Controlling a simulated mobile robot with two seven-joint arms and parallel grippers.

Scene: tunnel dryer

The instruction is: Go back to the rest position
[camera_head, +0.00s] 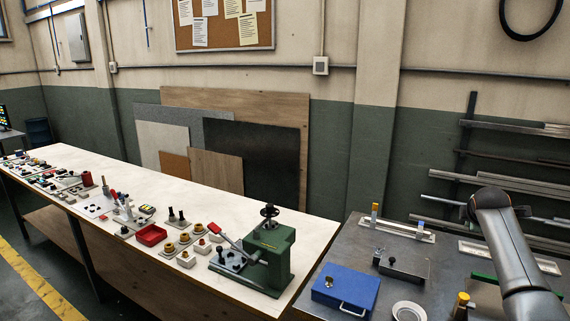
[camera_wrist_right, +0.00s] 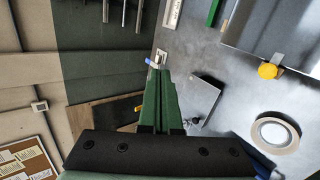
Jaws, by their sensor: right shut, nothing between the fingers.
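My right gripper (camera_wrist_right: 160,78) shows in the right wrist view, its green fingers together with nothing between them. It is in the air above the grey metal table (camera_head: 345,255) and touches nothing that I can see. In the head view only a grey link of my right arm comes in at the right edge; the gripper itself is out of that picture. My left arm and left gripper show in neither view.
A blue box (camera_head: 345,289), a white ring (camera_head: 408,311), a black bracket (camera_head: 402,267) and a yellow-topped post (camera_head: 462,301) stand on the grey table. A green machine (camera_head: 266,257) and many small parts occupy the long white bench (camera_head: 250,208). Metal bars rack at right.

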